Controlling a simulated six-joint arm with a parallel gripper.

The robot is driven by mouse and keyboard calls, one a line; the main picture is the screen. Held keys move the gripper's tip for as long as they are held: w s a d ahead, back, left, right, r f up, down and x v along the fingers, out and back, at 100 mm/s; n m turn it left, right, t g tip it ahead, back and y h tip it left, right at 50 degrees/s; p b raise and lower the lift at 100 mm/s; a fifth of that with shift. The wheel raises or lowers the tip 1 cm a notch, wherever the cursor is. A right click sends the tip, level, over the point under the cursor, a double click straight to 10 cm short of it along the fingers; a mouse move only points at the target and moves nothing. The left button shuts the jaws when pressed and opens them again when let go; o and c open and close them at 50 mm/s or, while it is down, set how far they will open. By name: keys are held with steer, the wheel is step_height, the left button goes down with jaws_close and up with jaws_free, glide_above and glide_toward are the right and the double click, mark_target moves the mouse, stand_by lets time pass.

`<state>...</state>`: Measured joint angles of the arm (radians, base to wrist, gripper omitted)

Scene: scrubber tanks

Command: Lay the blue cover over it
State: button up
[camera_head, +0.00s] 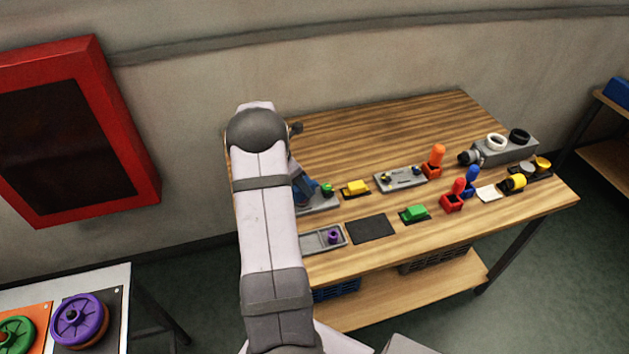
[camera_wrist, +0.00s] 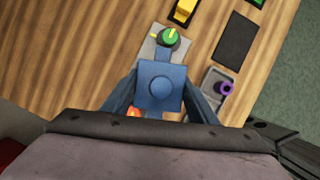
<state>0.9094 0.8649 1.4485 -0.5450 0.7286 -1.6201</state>
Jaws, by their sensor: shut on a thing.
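The blue cover (camera_wrist: 160,72), a square plate with a round knob on top, is in the middle of the wrist view. My gripper (camera_wrist: 160,92) is shut on it, one finger on each side. The cover is over a grey panel (camera_wrist: 147,50); whether it touches the panel I cannot tell. The panel's green knob (camera_wrist: 168,38) with a yellow mark is uncovered, and an orange-red part (camera_wrist: 133,113) shows at the cover's near left edge. In the head view the panel (camera_head: 318,203) and green knob (camera_head: 327,189) show beside my arm, which hides most of the gripper.
A grey tray with a purple knob (camera_head: 333,237) and a black mat (camera_head: 370,229) lie close to the panel. A yellow block (camera_head: 355,188), a green block (camera_head: 414,213) and a grey plate (camera_head: 400,179) stand to the right. The table's back (camera_head: 380,130) is clear.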

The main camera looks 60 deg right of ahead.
steer(key=shift+w+d+r+m+g, duration=0.15)
steer(key=shift+w+d+r+m, duration=0.2)
steer(key=shift+d+r, duration=0.2)
steer(key=shift+w+d+r+m+g, duration=0.15)
steer(key=shift+w+d+r+m, duration=0.05)
steer(key=shift+d+r+m, duration=0.4)
steer(key=shift+r+m, duration=0.05)
steer(key=shift+m, duration=0.1)
steer(key=shift+s+m+g+y, duration=0.2)
steer(key=shift+m+g+y, duration=0.15)
steer(key=shift+m, duration=0.35)
step_height(320, 180, down, 5)
steer(key=b, duration=0.4)
steer(key=shift+r, duration=0.15)
steer(key=shift+f, duration=0.65)
steer(key=shift+f+b, duration=0.4)
steer(key=shift+f, duration=1)
stand_by(1.1)
